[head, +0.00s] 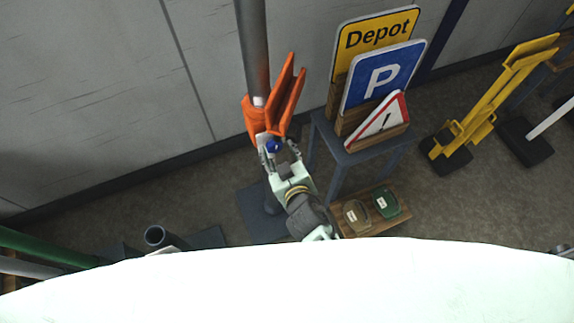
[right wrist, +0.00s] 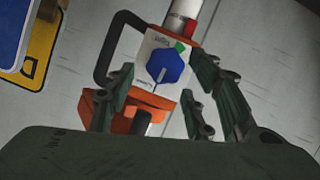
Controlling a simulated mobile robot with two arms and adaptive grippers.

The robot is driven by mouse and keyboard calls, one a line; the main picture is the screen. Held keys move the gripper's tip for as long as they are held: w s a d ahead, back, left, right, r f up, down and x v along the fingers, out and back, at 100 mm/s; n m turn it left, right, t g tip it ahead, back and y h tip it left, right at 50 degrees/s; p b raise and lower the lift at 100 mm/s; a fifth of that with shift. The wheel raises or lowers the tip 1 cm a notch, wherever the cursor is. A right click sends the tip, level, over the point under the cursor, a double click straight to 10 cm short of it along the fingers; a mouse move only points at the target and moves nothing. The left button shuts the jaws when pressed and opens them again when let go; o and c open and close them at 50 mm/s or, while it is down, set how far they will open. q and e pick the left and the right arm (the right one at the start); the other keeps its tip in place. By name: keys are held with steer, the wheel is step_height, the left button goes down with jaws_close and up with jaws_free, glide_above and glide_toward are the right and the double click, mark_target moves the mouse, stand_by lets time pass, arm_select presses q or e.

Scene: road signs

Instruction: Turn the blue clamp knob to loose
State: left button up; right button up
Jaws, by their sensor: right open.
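The blue clamp knob (right wrist: 166,64) sits on a white plate (right wrist: 145,47) on the orange clamp (right wrist: 122,122). A white line on the knob points down and slightly left in the right wrist view. The plate has a green mark at upper right and a red mark at right. In the head view the knob (head: 272,146) is small, and the clamp (head: 288,95) is around a grey pole (head: 253,50). My right gripper (head: 277,150) is open, its fingers apart on either side of the knob; contact cannot be told. My left gripper is out of view.
A grey stand (head: 367,146) with Depot, P and warning signs is just right of the clamp. A wooden tray (head: 372,226) lies low beside it. Yellow frames (head: 490,95) stand further right. The wall is close behind the pole.

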steer(key=v, duration=0.9)
steer(key=shift+w+d, duration=0.1)
